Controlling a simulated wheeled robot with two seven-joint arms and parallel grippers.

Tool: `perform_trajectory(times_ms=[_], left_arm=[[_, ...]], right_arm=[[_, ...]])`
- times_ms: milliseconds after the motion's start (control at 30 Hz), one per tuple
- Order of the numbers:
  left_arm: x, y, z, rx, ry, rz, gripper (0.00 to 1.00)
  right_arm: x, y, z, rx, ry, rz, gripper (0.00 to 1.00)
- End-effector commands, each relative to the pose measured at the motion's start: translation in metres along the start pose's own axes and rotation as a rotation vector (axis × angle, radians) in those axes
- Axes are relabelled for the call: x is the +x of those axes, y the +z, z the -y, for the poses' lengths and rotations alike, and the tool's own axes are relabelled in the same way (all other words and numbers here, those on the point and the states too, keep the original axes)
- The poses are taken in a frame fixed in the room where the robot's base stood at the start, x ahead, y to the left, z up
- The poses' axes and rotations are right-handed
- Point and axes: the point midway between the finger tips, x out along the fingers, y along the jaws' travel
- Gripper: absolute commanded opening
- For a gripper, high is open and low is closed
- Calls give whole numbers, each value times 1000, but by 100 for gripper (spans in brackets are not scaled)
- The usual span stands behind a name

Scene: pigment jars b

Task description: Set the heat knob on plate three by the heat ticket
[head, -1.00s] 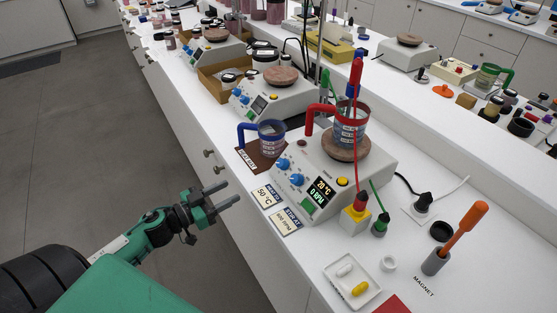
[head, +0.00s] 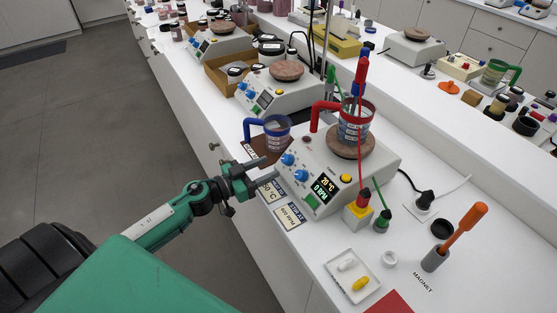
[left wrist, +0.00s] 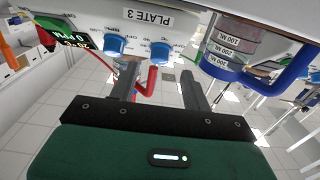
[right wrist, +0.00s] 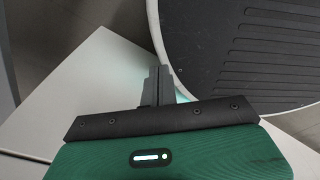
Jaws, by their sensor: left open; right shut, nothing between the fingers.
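Plate three (head: 322,163) is a white hot plate with two blue knobs, (head: 288,159) and (head: 301,175), on its front. Its display (head: 322,187) reads 20 °C and 0 RPM. The left wrist view shows its "PLATE 3" label (left wrist: 148,17) and both knobs, (left wrist: 115,44) and (left wrist: 160,52). The heat ticket (head: 272,192), a 50 °C card, lies before the plate, partly hidden by my left gripper (head: 268,168). That gripper is open and empty, its fingers pointing at the knobs, apparently just short of them. My right gripper (right wrist: 158,84) is shut and empty, away from the bench.
A second card (head: 290,216) reads RPM. A blue-handled beaker (head: 277,139) stands left of the plate; a red-handled one (head: 354,125) stands on its top. A red and a green cable run down at its right.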

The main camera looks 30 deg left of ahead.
Motion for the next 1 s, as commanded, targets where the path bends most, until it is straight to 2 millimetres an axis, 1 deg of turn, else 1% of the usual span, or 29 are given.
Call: perform_trajectory(times_ms=[33, 100, 333, 500, 767, 800, 867, 1000], left_arm=[[8, -2, 1, 1, -1, -2, 49], [18, -2, 0, 0, 0, -2, 49], [41, -1, 0, 0, 0, -1, 49], [47, 0, 0, 0, 0, 0, 49], [48, 0, 0, 0, 0, 0, 49], [48, 0, 0, 0, 0, 0, 45], [48, 0, 0, 0, 0, 0, 33], [48, 0, 0, 0, 0, 0, 5]], right_arm=[[-4, 0, 1, 1, -1, 0, 0], [-6, -1, 3, 1, -3, 0, 0], [-11, -2, 5, 2, -5, -1, 0], [-12, -2, 5, 2, -5, -1, 0], [-12, -1, 3, 1, -3, 0, 0], [-12, -1, 2, 1, -2, 0, 0], [-12, -1, 1, 1, -2, 0, 0], [-12, -1, 0, 0, 0, 0, 0]])
